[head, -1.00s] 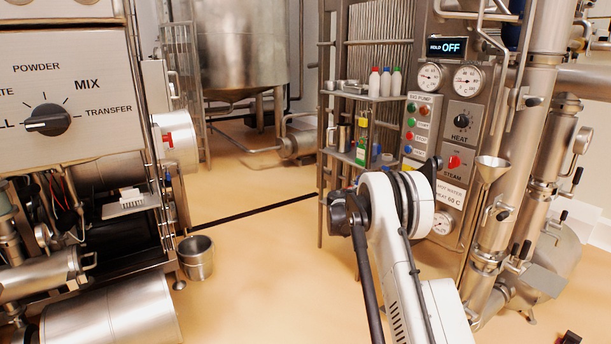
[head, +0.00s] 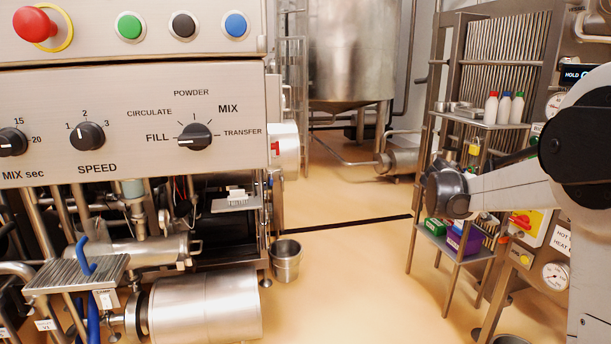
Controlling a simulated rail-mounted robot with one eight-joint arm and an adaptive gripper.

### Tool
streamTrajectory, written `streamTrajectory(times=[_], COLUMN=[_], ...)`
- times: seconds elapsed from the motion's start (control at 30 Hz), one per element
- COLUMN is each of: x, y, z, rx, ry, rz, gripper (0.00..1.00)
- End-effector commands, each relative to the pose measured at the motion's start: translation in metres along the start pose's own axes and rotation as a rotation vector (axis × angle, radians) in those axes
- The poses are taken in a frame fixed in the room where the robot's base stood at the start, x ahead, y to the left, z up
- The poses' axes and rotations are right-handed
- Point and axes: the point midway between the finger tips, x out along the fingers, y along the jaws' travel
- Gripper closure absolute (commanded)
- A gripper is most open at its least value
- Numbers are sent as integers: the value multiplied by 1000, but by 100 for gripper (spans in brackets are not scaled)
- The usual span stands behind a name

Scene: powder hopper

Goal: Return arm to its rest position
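My arm (head: 520,188) is in the right part of the head view, white with dark joints, bent in front of the shelf rack and the gauge panel. A dark round joint (head: 447,190) shows at its left end, in front of the rack. My gripper cannot be made out in this view, so I cannot see its fingers or whether it holds anything.
A control panel (head: 120,125) with knobs and buttons stands at the left above pipes and a steel cylinder (head: 205,305). A steel bucket (head: 286,262) stands on the floor. The shelf rack (head: 455,243) holds bottles and boxes. Floor between is clear.

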Motion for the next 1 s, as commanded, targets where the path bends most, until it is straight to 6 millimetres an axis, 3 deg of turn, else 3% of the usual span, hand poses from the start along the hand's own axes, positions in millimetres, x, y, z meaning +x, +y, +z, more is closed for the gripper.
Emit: streamTrajectory(times=[0.1, 0.47, 1.0], x=[-39, -147, -291], y=[-11, -64, -182], z=[12, 33, 46], rx=[111, 457, 956], ry=[69, 271, 521], rz=[-23, -133, -410], gripper=[15, 15, 15])
